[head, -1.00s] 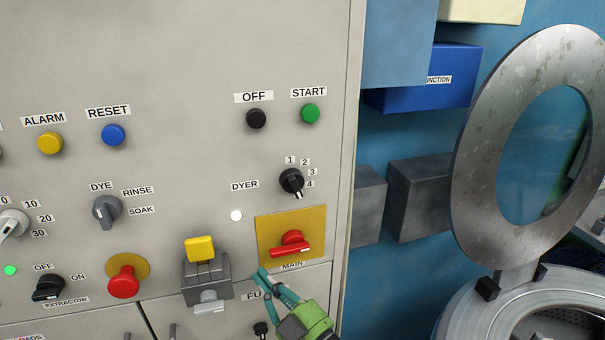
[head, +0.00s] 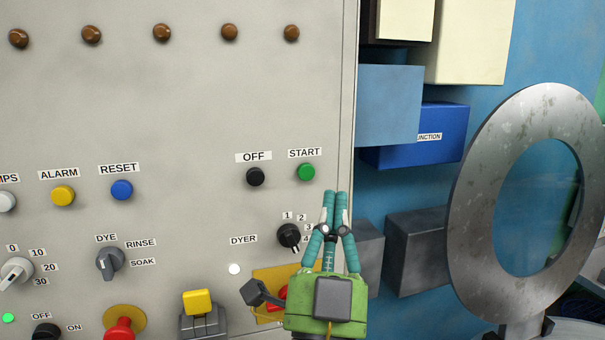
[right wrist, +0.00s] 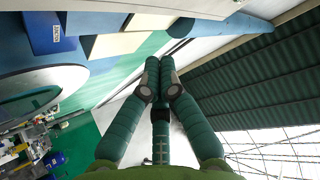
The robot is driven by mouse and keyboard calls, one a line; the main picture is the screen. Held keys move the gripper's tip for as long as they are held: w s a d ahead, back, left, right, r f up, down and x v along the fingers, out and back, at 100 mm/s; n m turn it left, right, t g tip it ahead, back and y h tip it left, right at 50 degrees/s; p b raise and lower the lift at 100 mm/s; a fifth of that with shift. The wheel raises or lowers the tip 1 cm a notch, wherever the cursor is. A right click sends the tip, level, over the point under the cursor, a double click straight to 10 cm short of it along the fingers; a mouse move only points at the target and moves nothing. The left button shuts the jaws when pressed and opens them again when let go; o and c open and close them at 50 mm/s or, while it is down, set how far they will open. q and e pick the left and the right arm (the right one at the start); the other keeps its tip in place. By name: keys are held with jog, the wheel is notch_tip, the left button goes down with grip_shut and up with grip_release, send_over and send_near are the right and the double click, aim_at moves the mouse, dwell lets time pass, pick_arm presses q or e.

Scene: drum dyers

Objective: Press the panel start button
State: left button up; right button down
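The green START button (head: 306,172) sits under its START label on the panel (head: 190,120), near the panel's right edge. My right gripper (head: 336,194) has its teal fingers together and pointing up. The fingertips appear just below and to the right of the START button, with a visible gap in the picture. Depth to the panel is hard to judge. In the right wrist view the fingers (right wrist: 160,62) are closed against each other with nothing between them. My left gripper is not in view.
The black OFF button (head: 255,177) is left of START. The dyer knob (head: 289,235) is just left of my fingers. My gripper partly covers the yellow main switch plate (head: 262,311). A blue junction box (head: 419,134) and a large metal ring (head: 477,235) are at right.

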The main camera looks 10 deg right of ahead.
aim_at(306, 172)
jog(key=shift+w+f, duration=0.1)
dwell(0.4)
jog(key=shift+w+a+b, duration=0.15)
jog(key=shift+w+b, duration=1.4)
jog(key=shift+w, duration=2.8)
jog(key=shift+w, duration=0.1)
